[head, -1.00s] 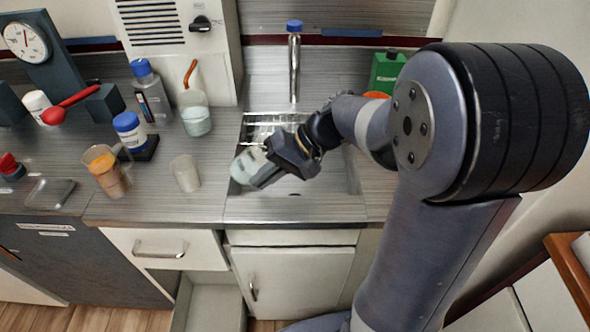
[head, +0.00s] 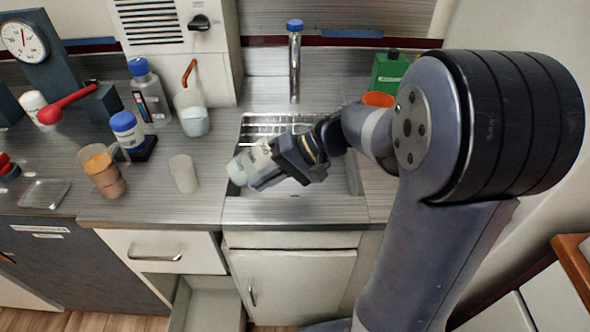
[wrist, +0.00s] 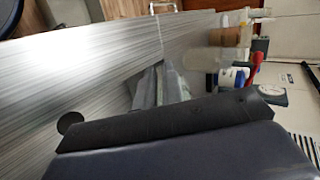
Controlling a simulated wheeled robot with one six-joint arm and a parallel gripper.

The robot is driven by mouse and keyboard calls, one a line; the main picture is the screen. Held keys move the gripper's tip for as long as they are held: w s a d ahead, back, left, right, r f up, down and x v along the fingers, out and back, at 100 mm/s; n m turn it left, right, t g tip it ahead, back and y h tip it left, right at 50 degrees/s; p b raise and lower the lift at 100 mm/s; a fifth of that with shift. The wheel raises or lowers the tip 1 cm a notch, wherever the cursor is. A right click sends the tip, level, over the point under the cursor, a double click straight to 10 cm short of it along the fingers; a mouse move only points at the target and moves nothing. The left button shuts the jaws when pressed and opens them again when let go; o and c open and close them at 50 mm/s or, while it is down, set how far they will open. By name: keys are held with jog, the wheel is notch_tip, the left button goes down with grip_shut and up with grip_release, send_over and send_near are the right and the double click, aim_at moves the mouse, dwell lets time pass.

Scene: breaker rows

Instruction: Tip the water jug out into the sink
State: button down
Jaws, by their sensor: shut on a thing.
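The water jug (head: 246,167), a pale translucent vessel with a whitish label, is in my gripper (head: 272,172). It is tilted well over, its lower end pointing left and down, above the left part of the steel sink (head: 335,183). My gripper is shut on it, and the dark fingers hide part of its side. In the wrist view the dark gripper (wrist: 165,122) fills the bottom, with part of the translucent jug (wrist: 160,88) beyond it. I cannot tell how much water is in the jug, and I see no clear stream.
A green bottle (head: 388,70) stands right.

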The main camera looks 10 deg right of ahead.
jog(key=shift+f+y+b, duration=0.35)
jog(key=shift+y+b, duration=0.35)
jog(key=shift+b, duration=0.2)
jog(key=shift+d+r+y+b, duration=0.2)
jog(key=shift+r+y+b, duration=0.25)
jog(key=shift+y, duration=0.45)
jog(key=shift+d+r+y+b, duration=0.3)
jog(key=shift+d+y+b, duration=0.4)
jog(key=shift+y, duration=0.1)
dwell(1.3)
jog(key=shift+d+r+y+b, duration=0.2)
jog(key=shift+r+y+b, duration=0.25)
jog(key=shift+y, duration=0.45)
dwell(0.7)
jog(key=shift+d+r+y, duration=0.1)
jog(key=shift+r+y, duration=0.2)
